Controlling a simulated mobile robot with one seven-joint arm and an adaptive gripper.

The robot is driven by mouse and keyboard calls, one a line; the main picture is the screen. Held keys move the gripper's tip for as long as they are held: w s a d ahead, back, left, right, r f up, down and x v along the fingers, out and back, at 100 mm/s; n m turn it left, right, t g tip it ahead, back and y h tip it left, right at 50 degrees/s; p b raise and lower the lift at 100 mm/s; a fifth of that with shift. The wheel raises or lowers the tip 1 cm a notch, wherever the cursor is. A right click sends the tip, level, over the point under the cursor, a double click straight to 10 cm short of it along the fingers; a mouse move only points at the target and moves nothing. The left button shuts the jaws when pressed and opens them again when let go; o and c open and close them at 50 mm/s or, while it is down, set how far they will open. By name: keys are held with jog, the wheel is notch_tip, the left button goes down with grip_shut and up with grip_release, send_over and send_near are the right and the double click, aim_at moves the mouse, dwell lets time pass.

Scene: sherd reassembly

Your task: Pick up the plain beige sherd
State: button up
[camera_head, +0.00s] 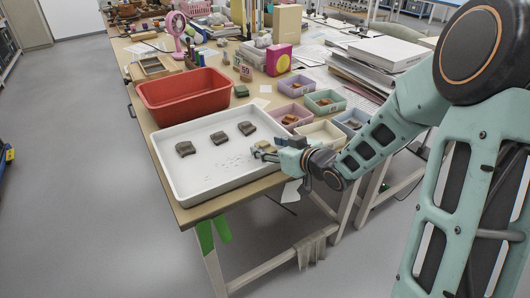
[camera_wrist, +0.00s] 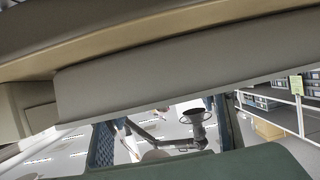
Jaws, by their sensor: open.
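A white tray (camera_head: 185,190) lies on the near end of the table. Three dark grey-brown sherds lie apart in it: one at left (camera_head: 185,149), one in the middle (camera_head: 218,138), one at right (camera_head: 246,128). A small beige piece (camera_head: 262,144), likely the plain beige sherd, shows at the tray's right side, right by my gripper's fingers. My gripper (camera_head: 260,152) is open, low over the tray's right wall and pointing left. Whether its fingers straddle or touch the piece is too small to tell. I cannot make out the sherd in the wrist view.
A red tub (camera_head: 165,103) stands behind the tray. Small bins stand to the right: lilac (camera_head: 284,89), green (camera_head: 312,107), pink (camera_head: 284,124), cream (camera_head: 335,140) and blue-grey (camera_head: 338,122). A green block (camera_head: 241,91) lies by the tub. The tray's front is mostly bare.

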jog(key=shift+w+a+f, duration=0.1)
jog(key=shift+w+a, duration=0.1)
jog(key=shift+w, duration=0.05)
jog(key=shift+c, duration=0.6)
jog(key=c, duration=1.1)
